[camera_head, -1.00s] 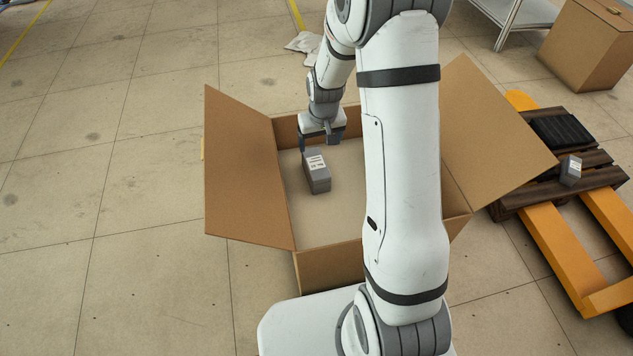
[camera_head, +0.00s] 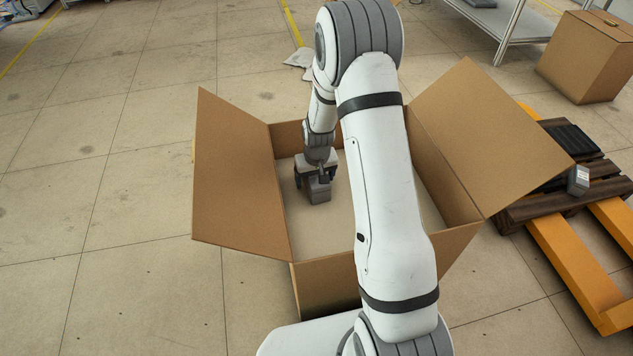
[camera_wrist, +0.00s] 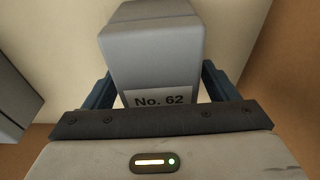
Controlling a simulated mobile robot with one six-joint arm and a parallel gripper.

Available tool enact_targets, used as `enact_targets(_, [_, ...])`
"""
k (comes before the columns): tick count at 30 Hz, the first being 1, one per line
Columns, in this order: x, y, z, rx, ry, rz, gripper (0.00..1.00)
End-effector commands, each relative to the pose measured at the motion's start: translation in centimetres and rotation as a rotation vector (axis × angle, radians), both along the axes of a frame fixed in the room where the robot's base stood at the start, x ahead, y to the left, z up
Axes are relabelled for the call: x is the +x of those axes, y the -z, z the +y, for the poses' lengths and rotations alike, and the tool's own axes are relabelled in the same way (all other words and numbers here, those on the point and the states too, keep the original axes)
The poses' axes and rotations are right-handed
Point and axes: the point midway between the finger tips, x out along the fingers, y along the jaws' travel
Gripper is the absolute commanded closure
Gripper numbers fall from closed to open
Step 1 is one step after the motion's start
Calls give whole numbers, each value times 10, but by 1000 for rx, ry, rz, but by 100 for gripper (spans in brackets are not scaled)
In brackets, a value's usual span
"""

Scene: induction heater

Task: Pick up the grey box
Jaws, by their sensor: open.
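The grey box (camera_head: 318,192) lies inside the open cardboard box (camera_head: 243,170), on its floor near the far left side. In the wrist view the grey box (camera_wrist: 155,50) shows a white label reading "No. 62". My gripper (camera_head: 313,184) is down inside the cardboard box, over the grey box. In the wrist view my gripper (camera_wrist: 165,90) is open, with a blue finger on each side of the grey box and a gap visible beside it. The fingertips are partly hidden behind the grey box and the gripper body.
The cardboard walls and raised flaps surround my arm. A pallet (camera_head: 540,205) on a yellow pallet jack (camera_head: 565,255) stands at the right, with another small grey box (camera_head: 578,181) on it. A closed carton (camera_head: 588,60) stands at the back right. The floor at left is clear.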

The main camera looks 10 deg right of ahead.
Motion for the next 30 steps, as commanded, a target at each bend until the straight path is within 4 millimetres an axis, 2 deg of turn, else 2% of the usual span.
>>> enact_targets(6, [0,0,0,0,0,-1,22])
enact_targets(27, [0,-1,1,0,-1,-1,79])
enact_targets(30, [1,-1,1,0,-2,-2,79])
